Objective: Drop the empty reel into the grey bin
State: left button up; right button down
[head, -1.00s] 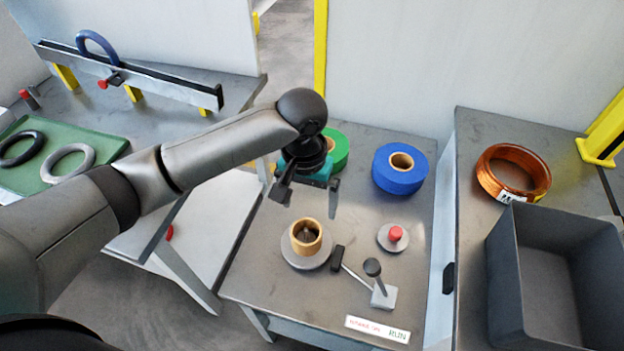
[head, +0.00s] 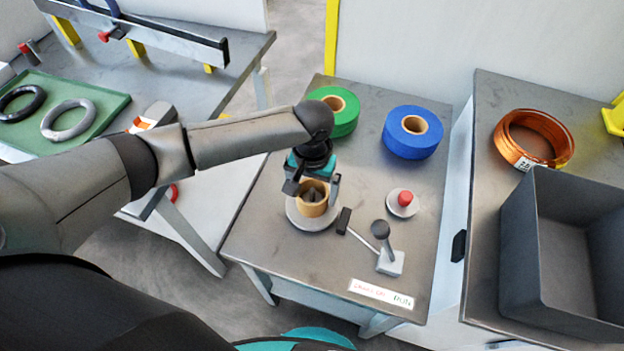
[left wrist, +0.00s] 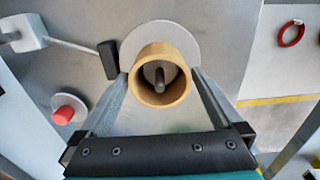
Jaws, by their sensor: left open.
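The empty reel (head: 313,198), a tan cardboard core, stands upright on a round grey plate (head: 298,219) with a spindle inside it. It also shows in the left wrist view (left wrist: 144,92), with the dark spindle (left wrist: 159,77) in its hollow. My left gripper (head: 312,187) is open, with one finger on each side of the reel. In the left wrist view the fingertips (left wrist: 160,72) flank it; I cannot tell whether they touch it. The grey bin (head: 521,250) is on the right table, its visible inside empty. My right gripper is not in view.
Green (head: 346,112) and blue (head: 411,133) tape rolls lie behind the reel. A red button (head: 405,198) and a lever with a dark knob (head: 380,229) stand right of it. A copper coil (head: 533,138) lies behind the bin.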

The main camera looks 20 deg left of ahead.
pick_arm(q)
jog(key=shift+f, duration=0.9)
jog(key=shift+r, duration=0.1)
jog(key=c, duration=1.2)
